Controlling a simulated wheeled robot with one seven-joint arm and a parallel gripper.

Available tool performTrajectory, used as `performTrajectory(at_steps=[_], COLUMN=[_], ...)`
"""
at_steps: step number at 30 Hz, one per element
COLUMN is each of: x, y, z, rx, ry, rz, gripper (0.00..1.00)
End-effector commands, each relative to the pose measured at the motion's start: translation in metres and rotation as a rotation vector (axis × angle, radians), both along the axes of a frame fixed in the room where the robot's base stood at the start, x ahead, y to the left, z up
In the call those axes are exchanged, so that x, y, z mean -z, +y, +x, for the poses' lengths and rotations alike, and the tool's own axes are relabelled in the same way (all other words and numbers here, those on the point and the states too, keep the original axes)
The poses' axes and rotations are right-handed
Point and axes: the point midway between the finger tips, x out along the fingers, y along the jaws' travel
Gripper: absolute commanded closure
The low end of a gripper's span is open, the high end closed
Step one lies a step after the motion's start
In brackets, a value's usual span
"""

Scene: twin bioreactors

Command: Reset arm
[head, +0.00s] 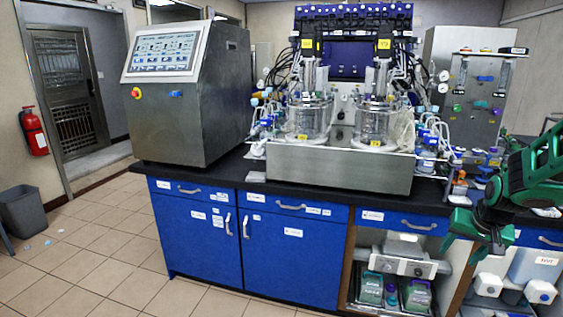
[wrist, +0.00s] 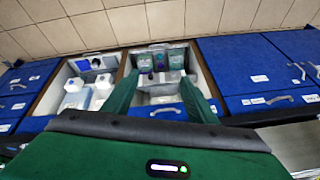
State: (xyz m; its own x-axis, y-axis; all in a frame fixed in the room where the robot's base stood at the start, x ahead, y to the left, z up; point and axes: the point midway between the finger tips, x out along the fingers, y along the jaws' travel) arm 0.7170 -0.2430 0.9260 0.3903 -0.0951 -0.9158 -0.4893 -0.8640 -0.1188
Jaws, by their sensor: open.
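My gripper (head: 471,232) is at the right of the head view, on my green and black arm. It is in front of the bench's right part, near drawer height. In the wrist view its two green fingers (wrist: 162,95) stand apart with nothing between them. Beyond the fingers the wrist view shows an open shelf bay (wrist: 152,107) with green-labelled containers (wrist: 163,62). The twin bioreactor vessels (head: 308,118) and (head: 377,122) stand upright on a steel base on the bench, left of my gripper and apart from it.
A control console (head: 190,95) with a screen stands on the bench's left. Blue cabinets (head: 290,255) and drawers form the bench front. White bottles (head: 540,291) sit in the right shelf bay. A fire extinguisher (head: 33,131) and a grey bin (head: 22,210) are far left.

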Motion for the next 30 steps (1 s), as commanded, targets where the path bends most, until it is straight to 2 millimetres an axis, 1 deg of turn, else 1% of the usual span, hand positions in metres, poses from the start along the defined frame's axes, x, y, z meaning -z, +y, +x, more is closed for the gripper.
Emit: performTrajectory(at_steps=[1, 5, 6, 8, 9, 15, 18, 21, 24, 27, 30], x=[-0.010, -0.024, -0.028, -0.033, -0.036, -0.046, -0.047, -0.048, -0.048, -0.048, -0.048], y=[0.004, 0.013, 0.016, 0.021, 0.025, 0.047, 0.057, 0.064, 0.069, 0.070, 0.070], z=[-0.021, -0.078, -0.095, -0.122, -0.140, -0.225, -0.259, -0.282, -0.295, -0.299, -0.300], rx=[0.000, 0.003, 0.003, 0.005, 0.007, 0.012, 0.014, 0.014, 0.014, 0.014, 0.014], ry=[0.024, 0.107, 0.131, 0.167, 0.192, 0.306, 0.350, 0.383, 0.401, 0.408, 0.408], rz=[-0.002, 0.005, 0.009, 0.016, 0.021, 0.060, 0.081, 0.098, 0.109, 0.112, 0.112], gripper=[0.47, 0.47, 0.47, 0.47, 0.47, 0.47, 0.47, 0.47, 0.47, 0.47, 0.47])
